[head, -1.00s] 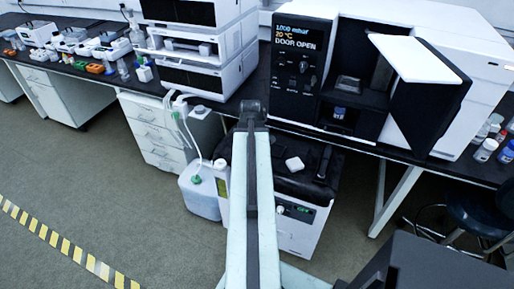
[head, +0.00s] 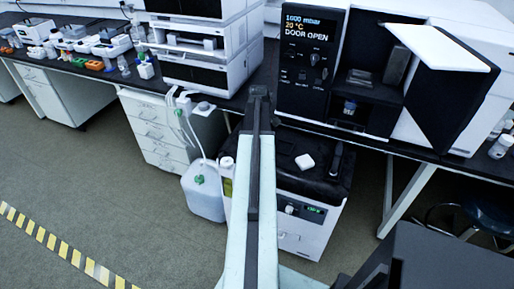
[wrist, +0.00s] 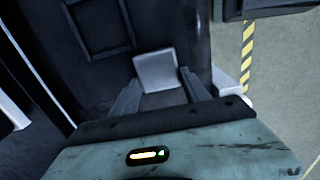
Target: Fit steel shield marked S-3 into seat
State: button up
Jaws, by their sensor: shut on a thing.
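In the wrist view, my gripper (wrist: 158,90) is shut on a pale grey metal plate (wrist: 157,70), which stands between the fingertips. I take it for the steel shield; no S-3 mark is legible. Behind it is a dark surface with a rectangular raised frame (wrist: 98,28), and I cannot tell whether this is the seat. In the head view, my arm reaches toward the bench and hides the gripper and the plate. The instrument (head: 310,75) reads DOOR OPEN. Its dark chamber (head: 375,100) holds grey parts and a small blue-marked item (head: 350,107). The seat cannot be made out for certain.
The open black door (head: 450,95) juts out at the right. The floor at left is clear.

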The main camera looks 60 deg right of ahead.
jog(key=shift+w+a+r, duration=0.1)
jog(key=shift+w, duration=0.1)
jog(key=o, duration=1.6)
notch_tip(320, 180, up, 12)
jog(key=p, duration=1.2)
